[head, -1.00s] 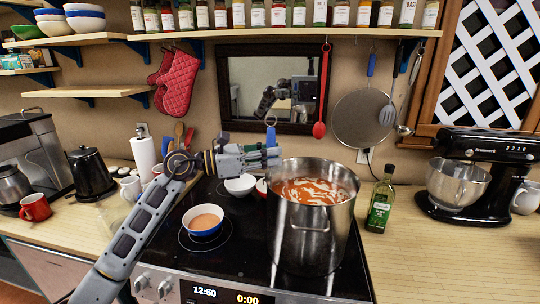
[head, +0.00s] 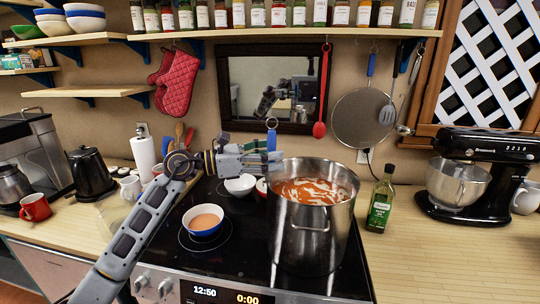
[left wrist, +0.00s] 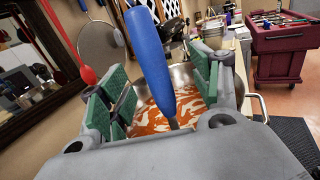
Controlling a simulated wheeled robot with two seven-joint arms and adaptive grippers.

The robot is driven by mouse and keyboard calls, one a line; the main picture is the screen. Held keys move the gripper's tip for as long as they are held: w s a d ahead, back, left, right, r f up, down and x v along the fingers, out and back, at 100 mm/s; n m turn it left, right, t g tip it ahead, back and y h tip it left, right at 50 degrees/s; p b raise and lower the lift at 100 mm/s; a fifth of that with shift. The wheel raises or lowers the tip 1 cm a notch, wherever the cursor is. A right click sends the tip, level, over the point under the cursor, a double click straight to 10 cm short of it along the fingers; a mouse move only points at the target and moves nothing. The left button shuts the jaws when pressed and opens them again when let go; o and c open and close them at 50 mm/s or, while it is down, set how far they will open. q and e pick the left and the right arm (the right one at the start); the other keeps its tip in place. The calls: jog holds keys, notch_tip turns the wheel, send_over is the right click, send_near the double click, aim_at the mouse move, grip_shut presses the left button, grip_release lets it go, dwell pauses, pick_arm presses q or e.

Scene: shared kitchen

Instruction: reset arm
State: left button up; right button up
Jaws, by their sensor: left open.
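My left gripper (head: 268,160) is at the left rim of the steel pot, its arm coming in from the left. Its green-padded fingers (left wrist: 163,95) are open, one on each side of a blue handle (left wrist: 150,55). The handle stands up out of the pot and also shows above the gripper in the head view (head: 271,138); its lower end is hidden. The pot (head: 312,240) holds orange soup with pale streaks (head: 315,190), also seen in the left wrist view (left wrist: 180,103). My right gripper is not in view.
The pot stands on a black stovetop (head: 240,262). A blue bowl of soup (head: 203,222) and a white bowl (head: 240,186) are left of it. An oil bottle (head: 381,205) and black mixer (head: 480,150) are right. A mirror (head: 275,85) hangs behind.

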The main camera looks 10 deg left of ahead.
pick_arm(q)
jog(key=o, duration=0.6)
jog(key=shift+o, duration=0.2)
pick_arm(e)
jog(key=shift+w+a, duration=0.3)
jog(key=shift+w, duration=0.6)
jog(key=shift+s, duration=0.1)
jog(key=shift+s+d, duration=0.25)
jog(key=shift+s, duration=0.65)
pick_arm(q)
jog(key=shift+a, duration=0.15)
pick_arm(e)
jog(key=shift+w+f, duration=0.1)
